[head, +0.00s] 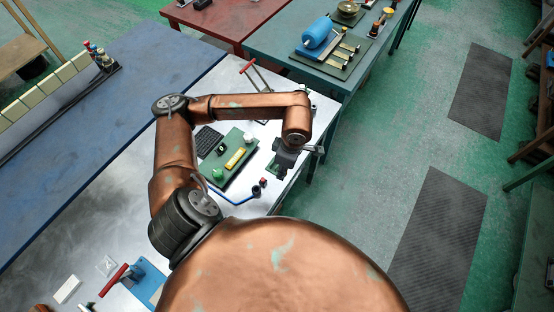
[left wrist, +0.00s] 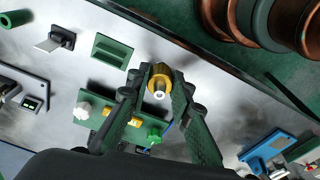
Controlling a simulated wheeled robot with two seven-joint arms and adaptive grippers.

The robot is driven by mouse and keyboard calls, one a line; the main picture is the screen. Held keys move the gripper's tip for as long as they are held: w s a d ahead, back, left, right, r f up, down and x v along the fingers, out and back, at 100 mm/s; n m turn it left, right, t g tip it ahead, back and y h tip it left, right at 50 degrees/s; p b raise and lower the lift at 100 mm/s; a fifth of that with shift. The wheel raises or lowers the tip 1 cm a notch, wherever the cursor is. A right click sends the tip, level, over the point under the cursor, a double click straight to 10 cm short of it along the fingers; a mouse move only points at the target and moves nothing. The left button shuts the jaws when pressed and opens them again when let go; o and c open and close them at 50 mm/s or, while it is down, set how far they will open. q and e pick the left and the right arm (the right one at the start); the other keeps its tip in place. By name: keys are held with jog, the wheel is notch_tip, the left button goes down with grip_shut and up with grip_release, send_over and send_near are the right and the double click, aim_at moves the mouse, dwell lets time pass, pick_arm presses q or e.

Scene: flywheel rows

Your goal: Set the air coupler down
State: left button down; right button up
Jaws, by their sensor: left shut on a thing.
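The air coupler (left wrist: 158,82) is a brass-coloured round fitting with a pale hollow tip, seen in the left wrist view. My left gripper (left wrist: 161,76) is shut on it, with a dark finger on each side. The coupler shows against the metal bench top (left wrist: 215,85); how high it is held is hard to tell. In the head view my left gripper (head: 286,160) is over the right edge of that bench, and the coupler cannot be made out there. My right gripper is in neither view.
A green board (head: 243,170) with a yellow bar and a green knob lies left of the gripper. A blue hose (head: 232,200) lies nearby. A green slotted block (left wrist: 110,51) and a blue device (left wrist: 264,152) also stand on the bench. Floor lies right of the bench.

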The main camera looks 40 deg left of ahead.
pick_arm(q)
jog(key=w+a+f, duration=0.2)
jog(key=a, duration=0.1)
jog(key=w+a+f+p, duration=0.1)
jog(key=w+a+f, duration=0.2)
jog(key=w+a+f+p, duration=0.1)
jog(key=w+a+f, duration=0.1)
jog(key=a+f, duration=0.1)
jog(key=shift+w+f, duration=0.15)
jog(key=shift+w, duration=0.1)
jog(key=shift+w+a+f, duration=0.15)
jog(key=shift+w+f, duration=0.05)
jog(key=shift+f, duration=0.2)
notch_tip(320, 180, down, 2)
jog(key=shift+f+p, duration=0.15)
jog(key=shift+p, duration=0.55)
jog(key=shift+f, duration=0.4)
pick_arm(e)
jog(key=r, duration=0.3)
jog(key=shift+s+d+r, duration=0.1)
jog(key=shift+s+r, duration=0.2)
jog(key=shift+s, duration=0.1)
